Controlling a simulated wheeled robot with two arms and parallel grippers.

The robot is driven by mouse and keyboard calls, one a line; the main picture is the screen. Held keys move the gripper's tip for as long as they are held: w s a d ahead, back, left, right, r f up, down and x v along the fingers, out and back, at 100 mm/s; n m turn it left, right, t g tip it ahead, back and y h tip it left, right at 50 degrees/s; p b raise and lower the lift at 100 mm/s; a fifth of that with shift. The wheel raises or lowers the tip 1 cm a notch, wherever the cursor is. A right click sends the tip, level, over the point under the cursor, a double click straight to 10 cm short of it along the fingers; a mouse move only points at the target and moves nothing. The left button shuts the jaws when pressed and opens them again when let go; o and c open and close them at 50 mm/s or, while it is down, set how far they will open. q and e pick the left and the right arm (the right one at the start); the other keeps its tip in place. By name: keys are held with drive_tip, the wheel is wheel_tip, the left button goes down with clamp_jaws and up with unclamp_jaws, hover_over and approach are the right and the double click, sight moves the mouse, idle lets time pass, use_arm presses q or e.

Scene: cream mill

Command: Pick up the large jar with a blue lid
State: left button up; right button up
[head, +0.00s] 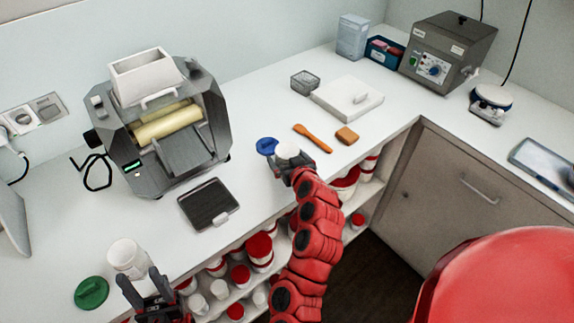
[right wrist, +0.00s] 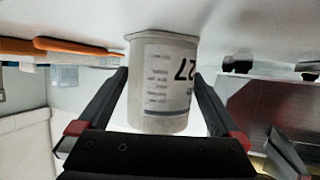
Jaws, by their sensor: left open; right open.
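A white jar (head: 288,151) stands on the counter beside a blue lid (head: 267,146), which lies flat to its left. My right gripper (head: 284,168) is at this jar. In the right wrist view the jar (right wrist: 163,90), with a printed scale and dark digits, sits between the open fingers of my right gripper (right wrist: 162,80), with no clear grip on it. A second white jar (head: 127,254) stands at the front left beside a green lid (head: 92,293). My left gripper (head: 140,275) is open and empty, just in front of that jar.
A grey mill (head: 165,130) stands at the back left, with a dark tray (head: 208,204) before it. An orange spatula (head: 312,137), a brown block (head: 347,135) and a white board (head: 347,98) lie beyond the right gripper. Red-lidded jars (head: 259,247) fill the shelves below.

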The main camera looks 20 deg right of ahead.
drive_tip(key=c, duration=1.1)
